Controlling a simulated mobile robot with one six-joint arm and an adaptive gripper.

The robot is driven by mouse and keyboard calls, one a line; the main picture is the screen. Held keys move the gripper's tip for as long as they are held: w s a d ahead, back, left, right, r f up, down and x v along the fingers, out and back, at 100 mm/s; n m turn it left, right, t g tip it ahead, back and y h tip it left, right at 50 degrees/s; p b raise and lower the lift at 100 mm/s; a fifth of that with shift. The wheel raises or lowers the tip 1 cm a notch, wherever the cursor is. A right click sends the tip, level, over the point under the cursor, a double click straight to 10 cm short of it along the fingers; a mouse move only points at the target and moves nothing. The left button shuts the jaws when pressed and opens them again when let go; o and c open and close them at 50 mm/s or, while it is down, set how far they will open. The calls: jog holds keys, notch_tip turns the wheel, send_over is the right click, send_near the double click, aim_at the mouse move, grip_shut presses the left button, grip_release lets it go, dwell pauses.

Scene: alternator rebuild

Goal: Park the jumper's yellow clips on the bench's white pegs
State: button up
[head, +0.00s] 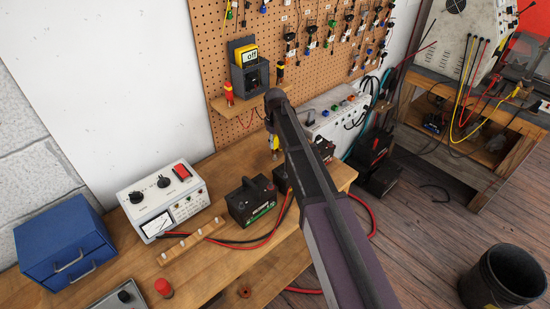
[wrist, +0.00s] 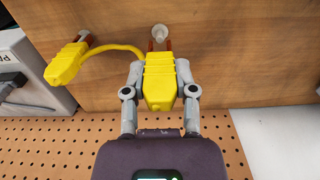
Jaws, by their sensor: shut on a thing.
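My gripper (wrist: 160,82) is shut on a yellow clip (wrist: 160,85) in the wrist view. The clip's copper-coloured jaws point at a white peg (wrist: 158,33) in the wood; whether they grip it cannot be told. The other yellow clip (wrist: 66,62) lies to the left, joined by a yellow cable (wrist: 118,48). Its jaw end is by a small pale thing that may be a second peg. In the head view a bit of yellow (head: 275,142) shows beside my arm, at the bench's back; my gripper is hidden there.
The bench (head: 215,265) holds a tester (head: 163,200), a strip with pale pegs (head: 190,241), a black battery (head: 251,201) with red and black leads, and a blue drawer box (head: 65,242). A pegboard (head: 215,50) rises behind. A grey box (wrist: 30,75) stands left in the wrist view.

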jog(key=shift+f, duration=0.2)
jog(key=shift+f+b, duration=1)
jog(key=shift+b, duration=0.2)
jog(key=o, duration=0.9)
jog(key=shift+r, duration=0.1)
notch_tip(320, 180, up, 8)
jog(key=p, duration=0.8)
jog(key=shift+r+p, duration=0.25)
jog(key=shift+p, duration=0.05)
